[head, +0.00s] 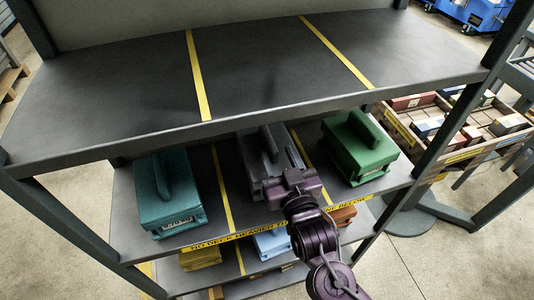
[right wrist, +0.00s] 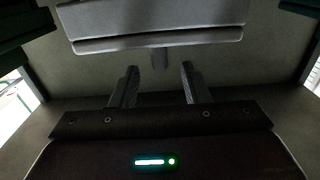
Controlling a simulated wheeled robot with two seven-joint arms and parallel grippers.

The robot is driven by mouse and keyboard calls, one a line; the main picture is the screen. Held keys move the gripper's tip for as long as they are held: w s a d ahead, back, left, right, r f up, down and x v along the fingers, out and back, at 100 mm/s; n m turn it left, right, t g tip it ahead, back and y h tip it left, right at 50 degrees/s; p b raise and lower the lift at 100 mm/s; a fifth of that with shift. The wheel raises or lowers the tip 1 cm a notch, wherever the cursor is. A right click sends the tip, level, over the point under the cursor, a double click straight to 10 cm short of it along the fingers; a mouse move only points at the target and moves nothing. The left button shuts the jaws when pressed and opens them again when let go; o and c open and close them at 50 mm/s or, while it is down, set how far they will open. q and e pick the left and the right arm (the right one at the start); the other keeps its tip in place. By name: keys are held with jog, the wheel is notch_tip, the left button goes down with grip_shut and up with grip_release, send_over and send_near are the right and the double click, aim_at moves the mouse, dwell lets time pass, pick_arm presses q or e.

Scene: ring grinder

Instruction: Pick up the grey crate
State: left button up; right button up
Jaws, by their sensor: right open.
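The grey crate (head: 262,155) has an upright handle on top and stands on the middle shelf, between a teal crate and a green crate. My right gripper (head: 291,181) is at its near side and hides part of it. In the right wrist view, the grey crate (right wrist: 155,25) fills the top middle, beyond the fingertips. My right gripper (right wrist: 158,72) is open, with nothing held between its fingers. A small grey tab shows just past the gap between them. My left gripper is not in view.
The teal crate (head: 168,190) is left and the green crate (head: 359,147) right on the same shelf. The empty top shelf (head: 120,85) overhangs them. Below, a lower shelf holds yellow (head: 200,256) and blue (head: 272,243) crates.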

aim_at(271, 142)
jog(key=x, duration=0.1)
jog(key=p+x, duration=0.1)
jog(key=x, duration=0.2)
jog(key=shift+w+a+f, duration=0.2)
jog(key=shift+w+f, duration=0.1)
jog(key=shift+w, duration=0.05)
jog(key=shift+w+a, duration=0.1)
jog(key=shift+w, duration=0.2)
jog(key=shift+f, duration=0.1)
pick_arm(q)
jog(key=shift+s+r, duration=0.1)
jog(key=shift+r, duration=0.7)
pick_arm(e)
grip_shut()
